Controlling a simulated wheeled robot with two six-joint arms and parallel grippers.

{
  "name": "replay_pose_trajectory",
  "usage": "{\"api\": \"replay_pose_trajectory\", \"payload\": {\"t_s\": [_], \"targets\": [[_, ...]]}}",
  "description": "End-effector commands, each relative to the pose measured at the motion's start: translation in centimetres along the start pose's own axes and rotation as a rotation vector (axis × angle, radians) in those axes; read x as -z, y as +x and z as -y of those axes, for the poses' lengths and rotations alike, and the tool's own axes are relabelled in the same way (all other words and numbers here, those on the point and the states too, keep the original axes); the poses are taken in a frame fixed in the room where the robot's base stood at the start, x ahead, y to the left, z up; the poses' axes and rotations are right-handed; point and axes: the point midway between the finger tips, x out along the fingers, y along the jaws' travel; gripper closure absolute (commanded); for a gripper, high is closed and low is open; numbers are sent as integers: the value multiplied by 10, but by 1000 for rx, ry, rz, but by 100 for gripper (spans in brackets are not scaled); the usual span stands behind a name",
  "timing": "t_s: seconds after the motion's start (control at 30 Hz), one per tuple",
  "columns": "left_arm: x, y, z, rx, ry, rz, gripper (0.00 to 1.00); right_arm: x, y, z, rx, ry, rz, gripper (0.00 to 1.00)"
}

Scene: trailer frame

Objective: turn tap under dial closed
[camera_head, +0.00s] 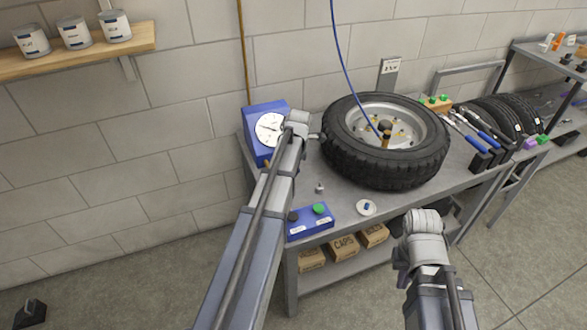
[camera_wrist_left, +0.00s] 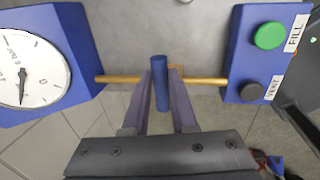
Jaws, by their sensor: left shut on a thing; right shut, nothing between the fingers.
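The blue box with the white dial (camera_head: 270,129) stands at the table's left end; the dial (camera_wrist_left: 29,70) also shows at the left of the left wrist view. A brass pipe (camera_wrist_left: 210,81) runs from this box to the blue box with the green button. The tap's blue handle (camera_wrist_left: 160,83) stands across the pipe. My left gripper (camera_wrist_left: 161,75) is shut on the handle, one finger on each side. In the head view my left arm hides the tap and left gripper. My right gripper (camera_head: 424,219) is shut and empty, in front of the table.
The blue box with green FILL and dark VENT buttons (camera_head: 311,222) sits at the table's front. A tyre (camera_head: 385,175) on its wheel lies on the table, with a blue hose (camera_head: 345,65) to its hub. A small white dish (camera_head: 366,208) lies near the edge.

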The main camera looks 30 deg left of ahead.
Motion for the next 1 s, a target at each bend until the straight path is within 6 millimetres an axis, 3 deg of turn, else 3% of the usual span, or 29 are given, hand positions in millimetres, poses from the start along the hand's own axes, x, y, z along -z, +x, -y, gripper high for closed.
{"api": "replay_pose_trajectory", "payload": {"t_s": [0.43, 0.47, 0.7, 1.0], "targets": [[0, 0, -1, -1, -10, -2, 100, 0, 0, 0, 0, 0, 0, 100], [0, 0, -1, -1, -9, -2, 72, 0, 0, 0, 0, 0, 0, 100], [0, 0, -1, -1, -8, -2, 45, 0, 0, 0, 0, 0, 0, 100], [0, -1, 0, 0, -8, -2, 44, 0, -1, 0, 0, 0, 0, 100]]}}
